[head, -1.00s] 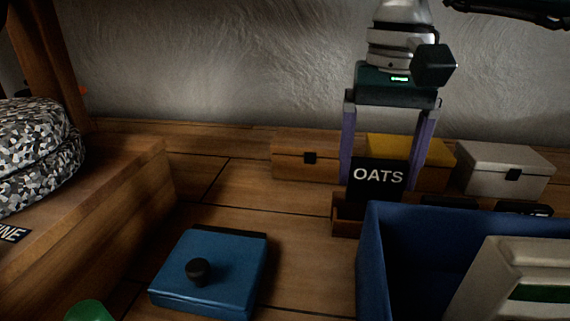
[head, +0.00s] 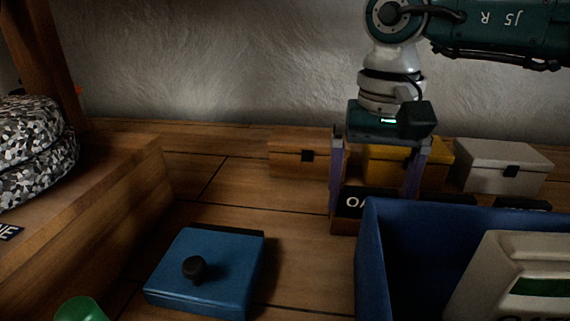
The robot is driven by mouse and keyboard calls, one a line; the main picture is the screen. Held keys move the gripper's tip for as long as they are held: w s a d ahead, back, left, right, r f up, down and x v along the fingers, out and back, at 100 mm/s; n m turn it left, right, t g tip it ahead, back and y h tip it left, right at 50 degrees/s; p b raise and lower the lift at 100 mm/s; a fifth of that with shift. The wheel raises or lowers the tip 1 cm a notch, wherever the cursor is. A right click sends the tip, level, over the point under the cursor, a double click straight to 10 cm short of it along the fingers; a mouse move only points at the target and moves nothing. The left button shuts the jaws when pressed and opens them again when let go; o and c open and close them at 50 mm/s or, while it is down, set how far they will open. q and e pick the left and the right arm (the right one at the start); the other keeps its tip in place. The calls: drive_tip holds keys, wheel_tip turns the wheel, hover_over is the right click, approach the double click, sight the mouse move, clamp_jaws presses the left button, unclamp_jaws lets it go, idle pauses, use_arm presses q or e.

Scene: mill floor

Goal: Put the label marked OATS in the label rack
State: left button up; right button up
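The black label marked OATS (head: 353,202) is upright between the two purple fingers of my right gripper (head: 374,190). The fingers are at its left and right edges and appear shut on it. Only its left part, with the start of the word, shows clearly; the blue bin hides the lower right. The wooden label rack (head: 344,224) shows its left end just below the label, the rest behind the bin. The label's lower edge is at the rack's top; I cannot tell whether it is seated in a slot. My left gripper is out of view.
A blue bin (head: 371,255) holding a pale package (head: 500,275) stands in front of the rack. Wooden (head: 290,155), yellow (head: 435,170) and white (head: 500,170) boxes stand behind. A blue lid with a black knob (head: 215,265) lies on the bench at front left.

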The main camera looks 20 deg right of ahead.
sight(371, 189)
wheel_tip(371, 189, up, 12)
drive_tip(key=shift+r+p, duration=0.2)
drive_tip(key=shift+p, duration=0.1)
idle(0.3)
